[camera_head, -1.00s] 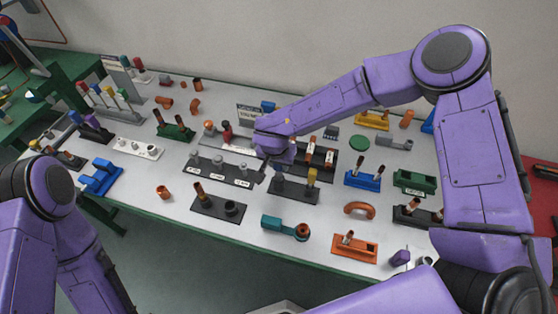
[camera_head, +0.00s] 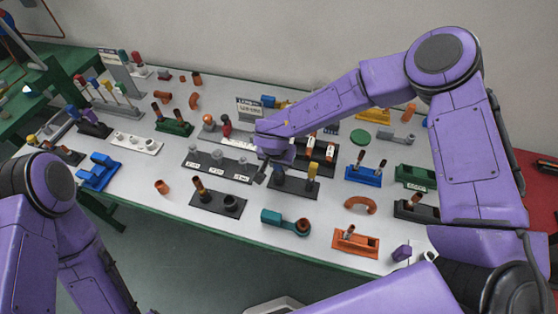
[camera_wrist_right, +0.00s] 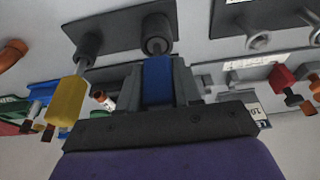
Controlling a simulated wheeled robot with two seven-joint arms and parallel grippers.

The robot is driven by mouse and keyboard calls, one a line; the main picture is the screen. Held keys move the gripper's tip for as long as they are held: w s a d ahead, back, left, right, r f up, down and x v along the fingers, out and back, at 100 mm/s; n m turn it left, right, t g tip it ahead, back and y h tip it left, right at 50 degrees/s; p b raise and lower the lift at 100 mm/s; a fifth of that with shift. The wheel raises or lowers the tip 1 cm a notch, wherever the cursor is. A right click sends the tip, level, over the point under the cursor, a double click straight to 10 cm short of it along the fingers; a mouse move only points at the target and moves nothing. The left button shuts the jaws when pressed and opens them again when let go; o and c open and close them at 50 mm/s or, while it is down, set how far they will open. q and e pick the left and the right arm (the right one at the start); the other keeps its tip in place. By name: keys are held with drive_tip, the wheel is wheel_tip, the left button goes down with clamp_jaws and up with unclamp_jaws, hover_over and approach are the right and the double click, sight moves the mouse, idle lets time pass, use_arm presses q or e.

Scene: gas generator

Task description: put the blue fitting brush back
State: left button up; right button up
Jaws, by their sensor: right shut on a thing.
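My right gripper (camera_wrist_right: 157,88) is shut on the blue fitting brush (camera_wrist_right: 157,80), whose blue part shows between the fingers in the right wrist view. In that view, the brush lines up with the empty-looking dark socket (camera_wrist_right: 157,34) of a black holder (camera_wrist_right: 115,27). I cannot tell whether its end is inside the socket. A yellow brush (camera_wrist_right: 69,98) stands in the holder's other socket. In the head view, my right gripper (camera_head: 264,171) is at the left end of this holder (camera_head: 291,186), with the yellow brush (camera_head: 313,171) at its right. My left gripper is out of view.
A grey-black plate with labelled fittings (camera_head: 217,163) lies just left of the gripper. Red-and-white parts (camera_head: 325,147) stand behind it to the right. A black stand (camera_head: 217,201) and a teal part (camera_head: 284,221) are nearer the front edge, with some bare tabletop (camera_head: 255,200) between.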

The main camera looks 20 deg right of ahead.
drive_tip(key=shift+f+b, duration=0.3)
drive_tip(key=shift+f, duration=0.35)
drive_tip(key=o, duration=1)
drive_tip(key=b+v, duration=0.1)
drive_tip(key=v, duration=0.9)
drive_tip(key=shift+s+r, duration=0.15)
drive_tip(key=shift+r, duration=0.1)
